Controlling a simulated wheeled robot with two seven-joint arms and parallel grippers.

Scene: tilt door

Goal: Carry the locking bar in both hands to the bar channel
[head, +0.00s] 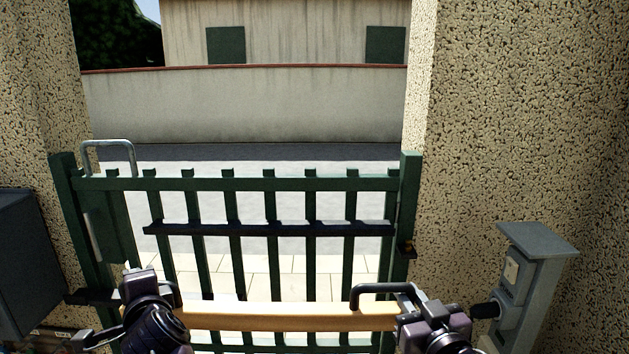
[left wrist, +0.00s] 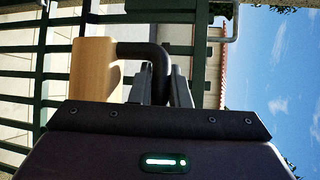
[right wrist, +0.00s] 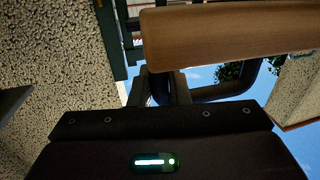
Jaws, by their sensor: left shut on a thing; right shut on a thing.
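The locking bar (head: 285,318) is a pale wooden beam lying level across the lower head view, in front of the gate. It has black handles near its ends. My left gripper (head: 163,290) is shut on the left handle; the left wrist view shows the bar (left wrist: 93,68) beside the fingers (left wrist: 160,82). My right gripper (head: 408,295) is shut on the right handle; the right wrist view shows the bar (right wrist: 230,32) and handle (right wrist: 228,92). A dark horizontal rail (head: 270,230) crosses the green gate above the bar, apparently the bar channel. The bar is apart from it.
The green slatted gate (head: 270,184) stands between two pebbled pillars (head: 520,120). A grey post (head: 535,265) with a box stands right of my right gripper. A dark grey box (head: 25,265) is at the far left. A metal loop (head: 108,143) tops the gate's left side.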

